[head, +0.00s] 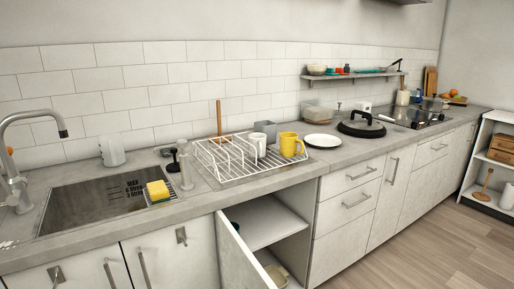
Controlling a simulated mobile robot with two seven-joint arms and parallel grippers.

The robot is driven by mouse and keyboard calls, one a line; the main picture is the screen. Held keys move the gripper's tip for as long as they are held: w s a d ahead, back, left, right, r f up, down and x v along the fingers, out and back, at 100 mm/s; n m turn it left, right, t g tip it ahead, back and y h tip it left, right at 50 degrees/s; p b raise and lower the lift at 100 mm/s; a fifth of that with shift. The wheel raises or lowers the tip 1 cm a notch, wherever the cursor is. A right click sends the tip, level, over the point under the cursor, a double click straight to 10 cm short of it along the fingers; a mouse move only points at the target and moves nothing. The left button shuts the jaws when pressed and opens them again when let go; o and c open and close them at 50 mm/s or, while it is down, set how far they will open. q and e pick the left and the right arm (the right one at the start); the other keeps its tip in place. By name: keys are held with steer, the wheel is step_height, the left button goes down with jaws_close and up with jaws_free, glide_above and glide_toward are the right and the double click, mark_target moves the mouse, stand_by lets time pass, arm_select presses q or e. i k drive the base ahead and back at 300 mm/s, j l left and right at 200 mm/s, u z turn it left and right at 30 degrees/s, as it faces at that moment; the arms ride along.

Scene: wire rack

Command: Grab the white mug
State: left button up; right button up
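The white mug (258,144) stands in the white wire rack (221,161) on the counter. A yellow mug (289,145) is to its right, near the rack's right end. A pale grey-white item (266,130) shows just behind the white mug, and I cannot tell exactly what it is. Neither of my grippers is in the head view, so nothing is seen touching the mug.
Left of the rack is a sink (100,203) with a faucet (30,135) and a yellow sponge (158,190). A white plate (322,141) and a dark-lidded pan (361,126) are to the right. Below the rack a cabinet door (243,259) stands open.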

mark_target(259, 140)
steer(key=z, duration=1.3)
steer(key=i+l+z, duration=0.15)
steer(key=z, duration=1)
steer(key=i+u, duration=0.3)
steer(key=i, duration=0.2)
steer(key=i+l+u, duration=0.1)
steer(key=i+u, duration=0.25)
steer(key=i, duration=0.15)
steer(key=i+u, duration=0.2)
steer(key=u, duration=0.15)
steer(key=i+u, duration=0.2)
steer(key=u, duration=0.15)
steer(key=i+u, duration=0.2)
steer(key=u, duration=0.15)
steer(key=i+u, duration=0.2)
steer(key=u, duration=0.25)
steer(key=i+u, duration=0.25)
steer(key=u, duration=0.15)
steer(key=i+u, duration=0.2)
steer(key=u, duration=0.25)
